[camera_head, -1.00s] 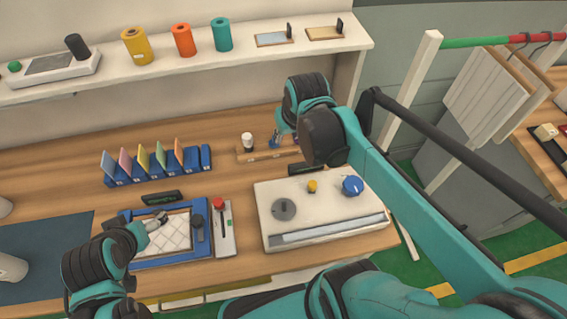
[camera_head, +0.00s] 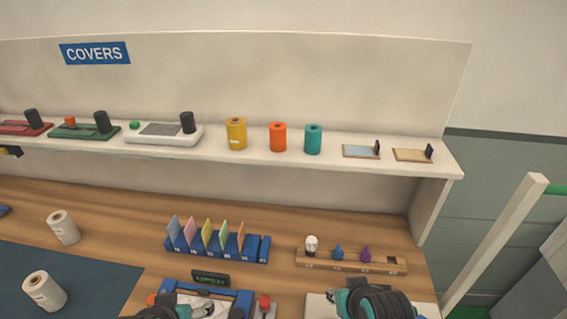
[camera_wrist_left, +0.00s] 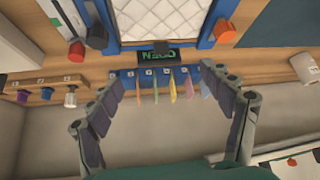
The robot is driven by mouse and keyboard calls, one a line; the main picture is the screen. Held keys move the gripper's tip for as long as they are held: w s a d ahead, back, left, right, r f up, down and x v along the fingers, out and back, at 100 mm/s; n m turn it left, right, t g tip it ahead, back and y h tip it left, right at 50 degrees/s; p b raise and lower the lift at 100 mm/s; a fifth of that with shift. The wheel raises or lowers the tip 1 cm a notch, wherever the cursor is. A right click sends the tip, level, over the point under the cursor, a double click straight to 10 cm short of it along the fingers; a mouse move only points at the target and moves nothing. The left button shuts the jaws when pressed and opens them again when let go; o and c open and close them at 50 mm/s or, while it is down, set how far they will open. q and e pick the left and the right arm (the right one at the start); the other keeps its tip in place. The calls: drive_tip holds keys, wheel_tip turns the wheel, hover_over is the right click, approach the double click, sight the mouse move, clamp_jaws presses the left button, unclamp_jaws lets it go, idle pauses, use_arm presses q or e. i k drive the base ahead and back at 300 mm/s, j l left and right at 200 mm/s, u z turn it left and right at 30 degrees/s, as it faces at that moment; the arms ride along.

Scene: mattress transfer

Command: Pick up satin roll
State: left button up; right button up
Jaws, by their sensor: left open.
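No label that I can read says satin, so I cannot tell which roll it is. A yellow roll (camera_head: 236,134), an orange roll (camera_head: 278,137) and a teal roll (camera_head: 313,139) stand upright on the shelf. Two white rolls stand at the left of the bench, one farther back (camera_head: 63,227) and one on the dark mat (camera_head: 44,291). A white roll also shows at the right of the left wrist view (camera_wrist_left: 305,68). My left gripper (camera_wrist_left: 157,72) is open and empty, with the card rack beyond its fingers. My right arm shows at the bottom, but its gripper does not.
The shelf (camera_head: 330,158) also holds devices and small framed plates. A blue rack (camera_head: 254,249) of coloured cards, a wooden peg holder (camera_head: 380,263) and a blue frame (camera_head: 240,297) are on the bench. Bare wood lies between the white rolls and the rack.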

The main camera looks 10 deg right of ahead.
sight(40, 285)
drive_tip(key=j+u, duration=0.1)
drive_tip(key=u, duration=0.3)
drive_tip(key=k+j+u, duration=0.1)
drive_tip(key=u, duration=0.3)
drive_tip(key=j+u, duration=0.1)
drive_tip(key=u, duration=0.25)
drive_tip(key=j+u, duration=0.15)
drive_tip(key=u, duration=0.25)
drive_tip(key=z, duration=0.95)
drive_tip(key=i+j+z, duration=0.1)
drive_tip(key=j, duration=0.25)
drive_tip(key=i+j, duration=0.15)
drive_tip(key=j, duration=0.2)
drive_tip(key=i+j+z, duration=0.15)
drive_tip(key=j, duration=0.2)
drive_tip(key=i+j, duration=0.1)
drive_tip(key=j, duration=0.3)
drive_tip(key=i+j+z, duration=0.15)
drive_tip(key=j, duration=0.2)
